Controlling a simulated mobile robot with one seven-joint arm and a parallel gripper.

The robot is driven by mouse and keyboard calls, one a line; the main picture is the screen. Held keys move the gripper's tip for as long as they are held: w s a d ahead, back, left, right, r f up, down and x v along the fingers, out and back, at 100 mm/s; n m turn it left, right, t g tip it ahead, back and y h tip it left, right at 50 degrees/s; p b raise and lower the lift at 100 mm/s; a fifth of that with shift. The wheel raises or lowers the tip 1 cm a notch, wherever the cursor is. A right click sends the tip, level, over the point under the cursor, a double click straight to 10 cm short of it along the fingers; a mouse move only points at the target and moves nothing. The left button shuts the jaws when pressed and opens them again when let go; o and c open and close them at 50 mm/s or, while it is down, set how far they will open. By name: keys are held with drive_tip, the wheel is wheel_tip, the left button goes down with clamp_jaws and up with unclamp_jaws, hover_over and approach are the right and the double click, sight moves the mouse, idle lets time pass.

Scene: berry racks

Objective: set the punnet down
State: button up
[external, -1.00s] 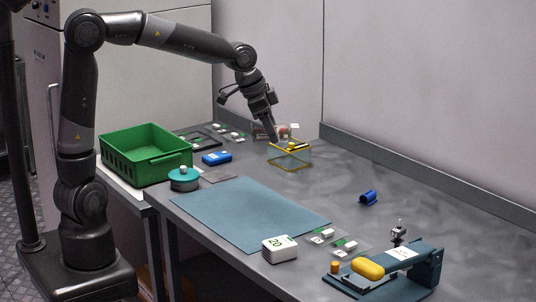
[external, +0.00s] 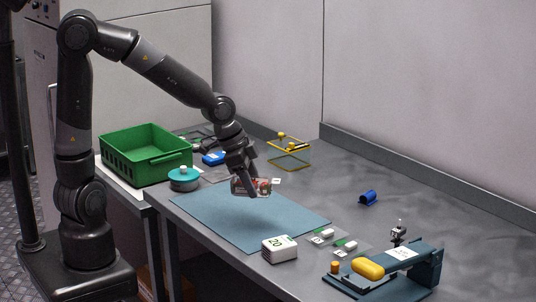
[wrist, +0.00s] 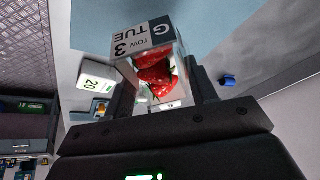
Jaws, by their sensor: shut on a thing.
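The punnet (external: 262,187) is a small clear box with red berries inside. In the wrist view the punnet (wrist: 155,75) shows strawberries and a label reading "G TUE" and "row 3". My gripper (external: 250,187) is shut on it; in the wrist view the two dark fingers stand on either side of it. It hangs above the blue-grey mat (external: 225,222), near the mat's back part. The gap beneath it is hard to judge.
A white block marked 20 (external: 280,249) stands at the mat's front right corner. A yellow-edged clear frame (external: 289,153), a green crate (external: 146,156), a teal round pot (external: 184,180) and a blue cup (external: 368,198) stand around. The mat's front part is clear.

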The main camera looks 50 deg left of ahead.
hover_over(264, 211)
drive_tip(key=s, duration=0.1)
drive_tip(key=f, duration=0.4)
drive_tip(key=shift+s+a+f, duration=0.2)
drive_tip(key=shift+a+f, duration=0.15)
drive_tip(key=shift+a, duration=0.05)
drive_tip(key=shift+f, duration=2.05)
drive_tip(key=shift+f, duration=0.1)
drive_tip(key=o, duration=1)
